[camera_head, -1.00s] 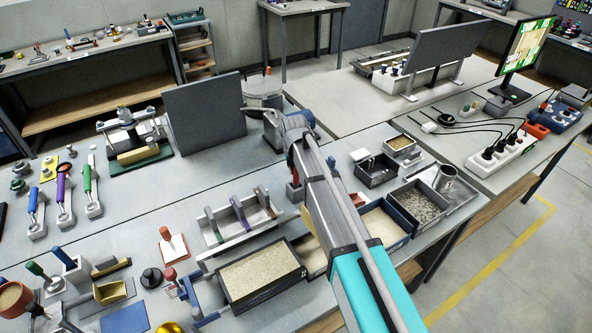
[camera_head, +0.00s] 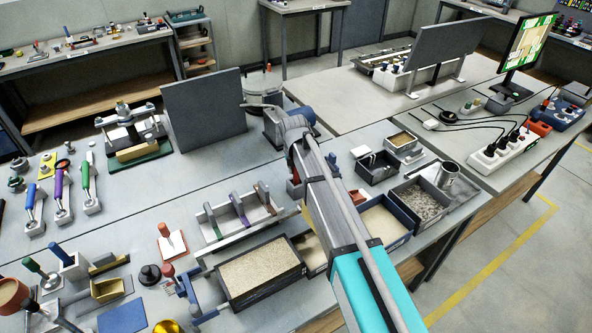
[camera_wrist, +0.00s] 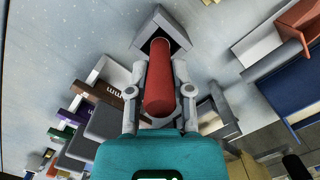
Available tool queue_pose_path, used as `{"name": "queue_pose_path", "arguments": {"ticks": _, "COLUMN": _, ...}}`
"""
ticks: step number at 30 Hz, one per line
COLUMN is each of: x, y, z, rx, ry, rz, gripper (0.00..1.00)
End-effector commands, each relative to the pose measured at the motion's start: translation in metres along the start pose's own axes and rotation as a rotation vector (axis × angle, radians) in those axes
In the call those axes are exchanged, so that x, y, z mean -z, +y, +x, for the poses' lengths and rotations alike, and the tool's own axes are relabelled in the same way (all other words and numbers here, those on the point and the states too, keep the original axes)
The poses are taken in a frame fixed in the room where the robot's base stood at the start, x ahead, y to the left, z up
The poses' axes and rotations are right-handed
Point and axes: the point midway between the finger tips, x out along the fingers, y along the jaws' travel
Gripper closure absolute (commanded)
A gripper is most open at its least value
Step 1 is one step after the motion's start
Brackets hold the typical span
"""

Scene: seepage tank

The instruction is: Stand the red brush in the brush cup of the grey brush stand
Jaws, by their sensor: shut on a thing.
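The red brush (camera_wrist: 160,82) is held between the two fingers of my gripper (camera_wrist: 160,95) in the wrist view, with its rounded end toward the camera. Its far end lines up with the dark square opening of a grey cup (camera_wrist: 178,27), which looks like the brush stand's cup. I cannot tell whether that end is inside the cup or above it. In the head view my arm covers most of the gripper, the brush and the cup.
A grey rack (camera_head: 238,222) with green, purple and brown pieces stands close to the left of my arm. A sand-filled tray (camera_head: 260,275) lies in front of it. A blue-walled tray (camera_head: 392,242) and a gravel tray (camera_head: 420,203) are to the right. A dark upright panel (camera_head: 204,108) stands behind.

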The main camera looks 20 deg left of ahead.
Motion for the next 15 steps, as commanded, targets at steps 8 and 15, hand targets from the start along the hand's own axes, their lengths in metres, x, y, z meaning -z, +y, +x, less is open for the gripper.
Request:
{"name": "queue_pose_path", "arguments": {"ticks": 8, "x": 0.0001, "y": 0.0000, "z": 0.0011, "rx": 0.000, "ry": 0.000, "rz": 0.000, "gripper": 0.36}}
{"name": "queue_pose_path", "arguments": {"ticks": 15, "x": 0.0001, "y": 0.0000, "z": 0.0011, "rx": 0.000, "ry": 0.000, "rz": 0.000, "gripper": 0.31}}
